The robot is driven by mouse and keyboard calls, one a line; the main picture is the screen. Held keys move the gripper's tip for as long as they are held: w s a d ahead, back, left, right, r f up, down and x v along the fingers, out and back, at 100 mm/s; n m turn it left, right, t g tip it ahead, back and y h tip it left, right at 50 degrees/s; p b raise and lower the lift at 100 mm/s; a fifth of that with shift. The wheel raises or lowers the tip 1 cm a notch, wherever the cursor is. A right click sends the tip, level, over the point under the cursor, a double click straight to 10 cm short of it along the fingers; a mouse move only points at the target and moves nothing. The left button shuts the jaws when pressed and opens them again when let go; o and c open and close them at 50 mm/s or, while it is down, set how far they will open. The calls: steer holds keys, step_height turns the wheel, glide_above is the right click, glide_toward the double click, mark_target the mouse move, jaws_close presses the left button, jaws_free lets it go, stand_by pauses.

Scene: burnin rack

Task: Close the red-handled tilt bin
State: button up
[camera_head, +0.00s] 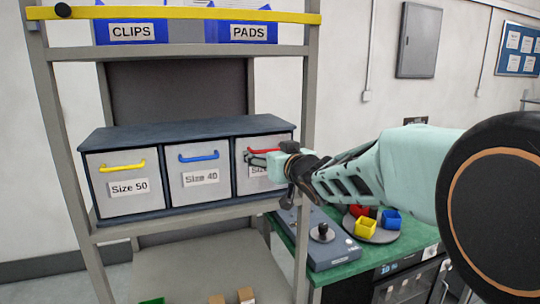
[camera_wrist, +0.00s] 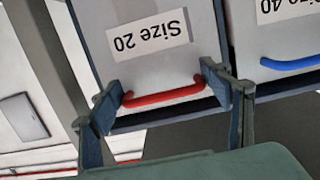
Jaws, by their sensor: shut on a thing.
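The red-handled bin, labelled "Size 20" (camera_wrist: 150,58), is the right one of three grey-fronted bins in a dark cabinet on the shelf. In the head view its front (camera_head: 242,180) is partly hidden by my gripper (camera_head: 262,158). It looks about in line with its neighbours; I cannot tell whether a small tilt is left. In the wrist view, which is upside down, the fingers of my gripper (camera_wrist: 166,86) sit at the two ends of the red handle (camera_wrist: 163,96), shut on it. In the head view only a bit of the red handle (camera_head: 264,150) shows.
The yellow-handled "Size 50" bin (camera_head: 127,200) and blue-handled "Size 40" bin (camera_head: 198,193) look closed. A rack post (camera_head: 303,90) stands close by my gripper. Below right, a green bench (camera_head: 342,271) holds a grey device (camera_head: 325,252) and small coloured bins (camera_head: 365,229).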

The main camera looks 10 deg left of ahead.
steer(key=o, duration=1.4)
step_height(320, 180, up, 2)
steer(key=shift+s, duration=0.2)
steer(key=shift+w+f, duration=0.15)
steer(key=shift+f, duration=0.15)
steer(key=v, duration=0.7)
steer(key=shift+s+d+r, duration=0.15)
steer(key=shift+s+d, duration=0.05)
steer(key=shift+s, duration=0.15)
steer(key=shift+d, duration=0.1)
